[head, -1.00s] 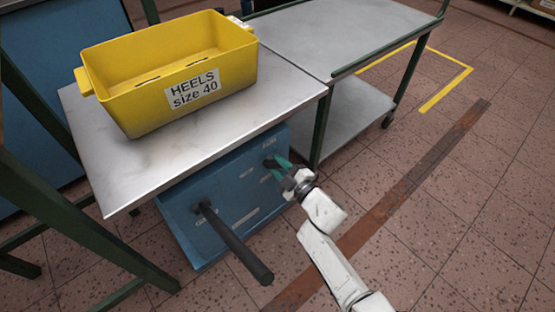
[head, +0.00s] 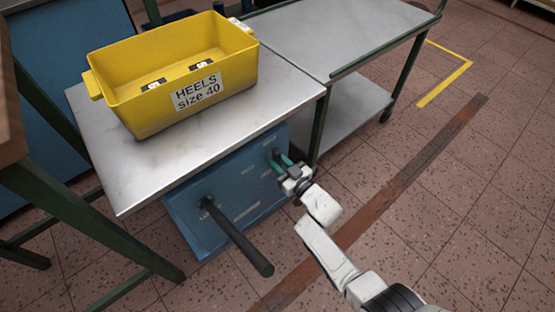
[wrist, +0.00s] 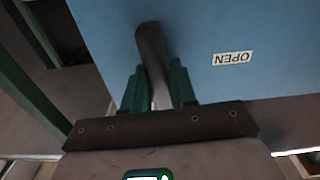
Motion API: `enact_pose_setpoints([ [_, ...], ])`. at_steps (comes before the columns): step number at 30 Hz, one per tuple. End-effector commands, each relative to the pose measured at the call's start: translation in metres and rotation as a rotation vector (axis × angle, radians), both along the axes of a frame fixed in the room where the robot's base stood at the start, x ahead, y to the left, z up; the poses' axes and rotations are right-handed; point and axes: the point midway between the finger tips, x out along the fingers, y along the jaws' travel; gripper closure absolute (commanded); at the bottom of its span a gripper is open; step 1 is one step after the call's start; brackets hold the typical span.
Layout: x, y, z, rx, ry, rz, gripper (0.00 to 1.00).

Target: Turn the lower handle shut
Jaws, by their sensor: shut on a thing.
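The blue cabinet (head: 232,190) is under the metal bench. A short dark handle (head: 277,154) is on the right part of its face. My gripper (head: 287,161) reaches it from the lower right, its teal fingers around the handle. In the wrist view the handle (wrist: 151,45) runs down between the two fingers of my gripper (wrist: 159,88), which is shut on it. The handle's lower end is partly hidden by the gripper. A long dark bar (head: 238,241) sticks out lower left on the cabinet.
A yellow bin (head: 150,115) marked HEELS size 40 stands on the bench top (head: 130,185), with small items inside. A grey cart (head: 355,45) with a lower shelf stands to the right. The tiled floor (head: 430,210) at right is clear.

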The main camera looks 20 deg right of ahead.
Motion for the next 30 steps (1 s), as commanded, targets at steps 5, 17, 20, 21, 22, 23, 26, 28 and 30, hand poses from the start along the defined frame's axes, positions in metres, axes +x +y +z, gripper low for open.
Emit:
enact_pose_setpoints([
  [5,-0.0008,-0.0004,-0.0015,0.046,0.019,-0.001,1.00],
  [17,-0.0010,-0.0005,-0.0021,0.068,0.026,-0.002,1.00],
  [20,-0.0010,-0.0005,-0.0021,0.068,0.026,-0.002,1.00],
  [21,-0.0010,-0.0005,-0.0021,0.068,0.026,-0.002,1.00],
  [22,-0.0010,-0.0005,-0.0022,0.067,0.026,-0.002,0.71],
  [23,-0.0010,-0.0005,-0.0021,0.067,0.026,-0.002,0.68],
  [26,-0.0007,-0.0004,-0.0016,0.067,0.025,-0.001,0.58],
  [28,-0.0005,-0.0003,-0.0012,0.066,0.023,-0.001,0.53],
  [30,-0.0004,-0.0003,-0.0010,0.066,0.023,-0.001,0.53],
])
